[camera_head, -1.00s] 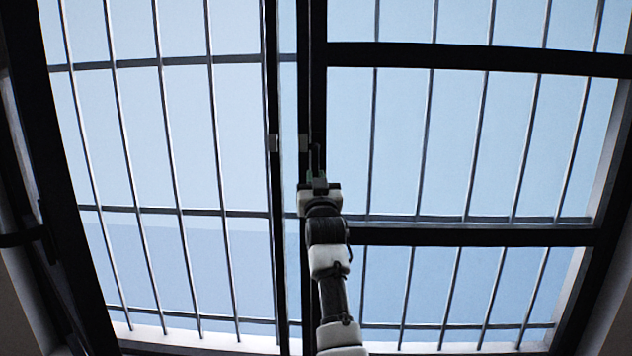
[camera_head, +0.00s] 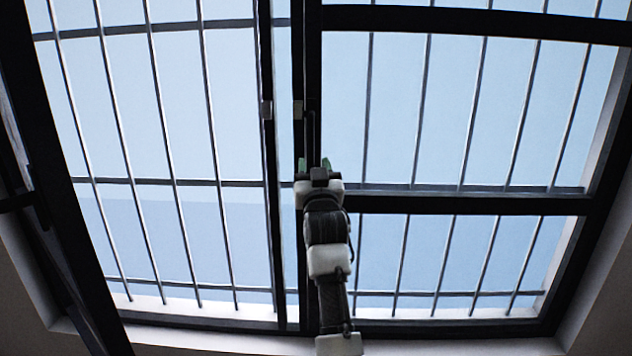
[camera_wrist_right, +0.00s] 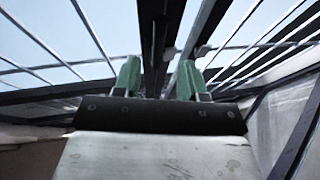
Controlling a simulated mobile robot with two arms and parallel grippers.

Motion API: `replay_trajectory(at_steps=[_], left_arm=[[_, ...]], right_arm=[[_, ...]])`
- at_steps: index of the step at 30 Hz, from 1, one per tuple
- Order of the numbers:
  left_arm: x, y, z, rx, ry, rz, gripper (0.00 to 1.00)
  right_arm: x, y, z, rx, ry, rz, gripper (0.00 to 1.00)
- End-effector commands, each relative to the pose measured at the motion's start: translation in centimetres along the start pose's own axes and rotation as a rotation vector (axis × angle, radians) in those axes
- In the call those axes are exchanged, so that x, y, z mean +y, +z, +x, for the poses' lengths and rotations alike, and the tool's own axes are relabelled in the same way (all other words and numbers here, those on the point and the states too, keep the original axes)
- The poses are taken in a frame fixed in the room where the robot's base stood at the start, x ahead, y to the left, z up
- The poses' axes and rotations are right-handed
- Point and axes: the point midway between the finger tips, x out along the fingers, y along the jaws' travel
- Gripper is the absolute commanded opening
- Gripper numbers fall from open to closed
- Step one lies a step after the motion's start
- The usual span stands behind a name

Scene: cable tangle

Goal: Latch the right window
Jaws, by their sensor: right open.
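The right window's dark frame (camera_head: 460,205) fills the right half of the head view, with a crossbar across it. A thin dark upright bar (camera_head: 311,128), which looks like its handle, shows on the centre stile just above my right gripper. My right gripper (camera_head: 313,166) points upward below that bar, with its two green fingertips apart and nothing seen between them. In the wrist view, the right gripper (camera_wrist_right: 158,77) is open, with a dark frame post behind the gap. Contact with the bar cannot be told. My left gripper is not in view.
Thin metal bars (camera_head: 168,130) run behind the window openings. Two small grey fittings, one left (camera_head: 266,109) and one right (camera_head: 297,109), sit on the centre posts. A dark open-looking frame (camera_head: 45,130) slants along the left side. A pale sill (camera_head: 200,311) runs below.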

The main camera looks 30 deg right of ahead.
Motion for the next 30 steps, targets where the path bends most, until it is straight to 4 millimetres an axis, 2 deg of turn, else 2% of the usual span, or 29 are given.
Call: replay_trajectory(at_steps=[3,9,26,29,30], left_arm=[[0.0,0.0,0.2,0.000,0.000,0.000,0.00],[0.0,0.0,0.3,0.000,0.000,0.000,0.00],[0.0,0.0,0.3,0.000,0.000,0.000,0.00],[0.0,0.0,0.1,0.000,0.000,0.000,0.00],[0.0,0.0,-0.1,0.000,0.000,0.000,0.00]], right_arm=[[0.0,0.1,-2.0,0.000,0.000,0.001,0.42],[0.0,0.0,-3.6,0.001,0.000,0.001,0.42],[0.0,0.1,-3.8,-0.001,-0.001,0.000,0.42],[-0.5,1.4,-4.0,-0.029,-0.016,-0.006,0.42],[-1.0,2.6,-4.2,-0.055,-0.029,-0.012,0.42]])
